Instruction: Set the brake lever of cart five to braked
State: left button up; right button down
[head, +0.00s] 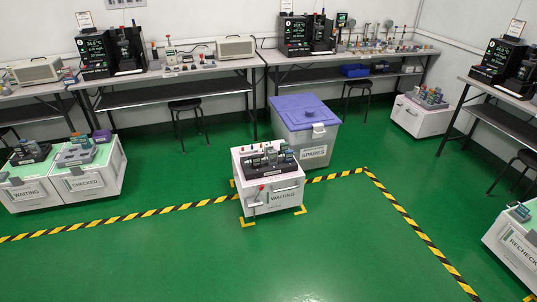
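A white cart (287,209) labelled WAITING stands on the green floor in the middle of the view, between yellow corner marks. A thin lever with a red tip (262,187) shows upright at its front left. I cannot read a cart number or tell the brake setting. A black tray of handheld testers (266,158) sits on top of the cart. Neither of my grippers is in view.
A grey SPARES bin (316,156) with a purple lid stands right behind the cart. Other white carts stand at left (35,197), far right (515,252) and back right (405,117). Benches and stools line the walls. Striped tape (405,220) crosses the floor. The front floor is clear.

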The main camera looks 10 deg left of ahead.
aim_at(262, 187)
jog(key=i+l+u, duration=0.2)
jog(key=i+u, duration=0.3)
jog(key=i+l+u, duration=1.25)
jog(key=l+u, duration=0.15)
jog(key=l, duration=0.3)
